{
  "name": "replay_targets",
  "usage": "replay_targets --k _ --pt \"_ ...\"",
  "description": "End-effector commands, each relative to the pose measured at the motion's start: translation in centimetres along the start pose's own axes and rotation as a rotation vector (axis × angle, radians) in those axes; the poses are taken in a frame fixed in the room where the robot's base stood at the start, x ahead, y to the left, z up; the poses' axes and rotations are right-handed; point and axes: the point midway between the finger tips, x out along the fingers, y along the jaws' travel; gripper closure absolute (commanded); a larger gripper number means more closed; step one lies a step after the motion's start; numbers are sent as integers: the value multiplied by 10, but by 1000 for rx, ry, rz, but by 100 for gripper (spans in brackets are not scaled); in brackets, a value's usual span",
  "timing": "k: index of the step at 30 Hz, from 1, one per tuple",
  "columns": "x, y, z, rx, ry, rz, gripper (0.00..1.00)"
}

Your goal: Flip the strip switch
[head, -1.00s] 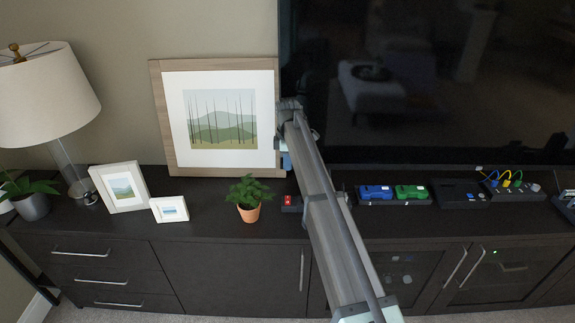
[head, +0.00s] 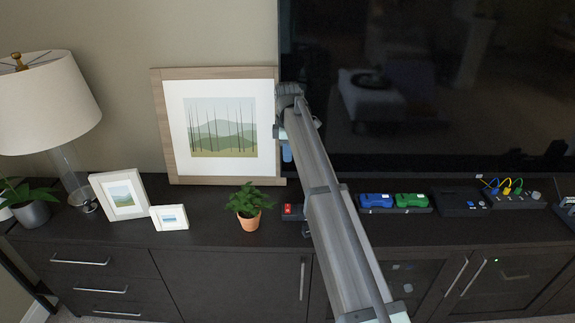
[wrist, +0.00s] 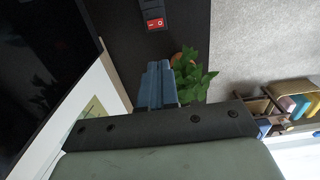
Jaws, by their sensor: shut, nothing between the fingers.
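The strip switch is a small red rocker (head: 288,209) on a dark strip on the cabinet top, right of the potted plant. It also shows in the wrist view (wrist: 155,24), at the top middle, with white marks on it. My gripper (head: 287,153) hangs above and behind the switch in the head view, in front of the picture frame's right side. Its blue fingers (wrist: 157,84) are shut with nothing between them, and apart from the switch. My arm hides the strip's right part in the head view.
The potted plant (head: 248,205) stands close left of the switch. The large framed picture (head: 168,130) leans on the wall behind, beside the dark television (head: 430,80). Blue (head: 376,201) and green (head: 411,201) devices sit to the right on the cabinet (head: 215,240).

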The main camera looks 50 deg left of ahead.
Motion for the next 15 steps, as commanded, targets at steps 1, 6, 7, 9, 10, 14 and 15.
replay_targets --k 1,6,7,9,10,14,15 --pt "-11 -1 0 0 1 3 100" --pt "-37 -4 0 0 0 2 100" --pt "-41 -5 0 0 0 2 100" --pt "-48 -6 0 0 0 1 100" --pt "-50 -6 0 0 0 0 100" --pt "-57 -7 0 0 0 0 100" --pt "-58 -8 0 0 0 0 100"
